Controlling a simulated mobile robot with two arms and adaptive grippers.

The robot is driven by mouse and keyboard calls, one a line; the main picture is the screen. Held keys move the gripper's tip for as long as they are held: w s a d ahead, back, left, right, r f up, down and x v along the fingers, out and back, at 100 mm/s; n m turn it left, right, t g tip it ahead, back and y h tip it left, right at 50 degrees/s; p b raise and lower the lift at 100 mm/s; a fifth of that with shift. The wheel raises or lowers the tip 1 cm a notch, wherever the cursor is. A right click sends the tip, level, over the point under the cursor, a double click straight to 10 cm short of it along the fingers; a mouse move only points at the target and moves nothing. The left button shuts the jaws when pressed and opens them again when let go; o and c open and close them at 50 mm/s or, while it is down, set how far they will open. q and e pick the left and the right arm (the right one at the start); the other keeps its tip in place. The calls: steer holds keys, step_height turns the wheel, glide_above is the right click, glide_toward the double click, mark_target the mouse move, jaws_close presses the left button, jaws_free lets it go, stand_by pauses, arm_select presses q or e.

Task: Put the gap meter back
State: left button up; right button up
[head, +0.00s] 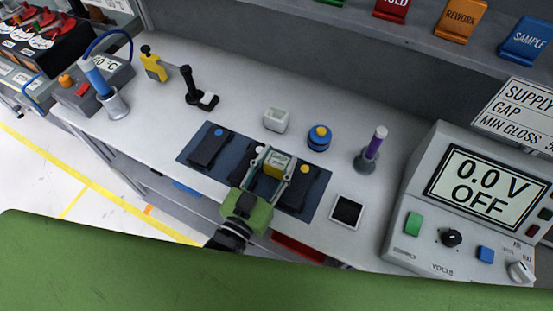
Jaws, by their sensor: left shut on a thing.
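My left gripper (270,167) reaches in from the bottom edge, over the middle of a dark blue mat (232,173) on the bench. A dark device with a blue dot (209,148) lies on the mat to the left. Another dark device with a yellow dot (302,187) lies close to the right of the gripper. My right gripper is out of view.
Behind the mat stand a white cup (276,120) and a blue pot with a yellow top (319,138). To the right are a purple-handled tool in a stand (372,150), a black-topped square pad (346,211) and a large voltage supply (463,205). The bench's back left is partly free.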

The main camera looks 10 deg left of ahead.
arm_select(q)
steer(key=shift+f, duration=0.15)
steer(key=o, duration=1.3)
